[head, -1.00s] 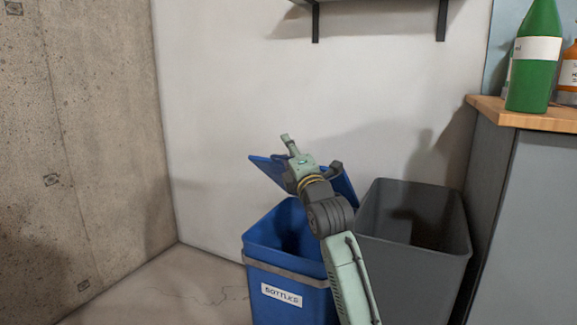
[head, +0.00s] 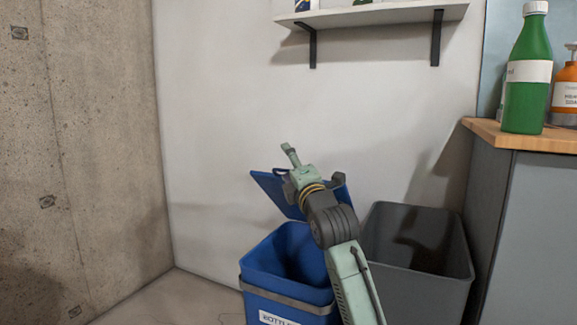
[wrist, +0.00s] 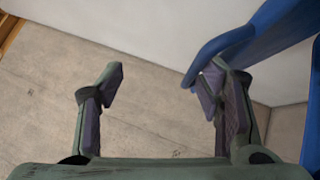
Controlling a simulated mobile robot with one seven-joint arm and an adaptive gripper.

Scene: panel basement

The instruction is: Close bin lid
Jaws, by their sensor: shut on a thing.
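The blue bin (head: 262,279) stands on the floor with a white label on its front, and its inside shows. Its blue lid (head: 270,187) is raised and tilted above the back of the bin. My gripper (head: 298,180) is at the lid, and my arm hides part of the lid and the bin's right side. In the wrist view, the lid's curved blue edge (wrist: 228,42) overlaps the right finger of my gripper (wrist: 160,88). The fingers look spaced apart there, and the exact contact is hard to see.
A grey open bin (head: 447,270) stands right of the blue one. A grey cabinet (head: 530,215) with a wooden top holds a green bottle (head: 527,85) and an orange bottle (head: 566,95). A wall shelf (head: 375,18) hangs above. Concrete wall (head: 85,150) at left.

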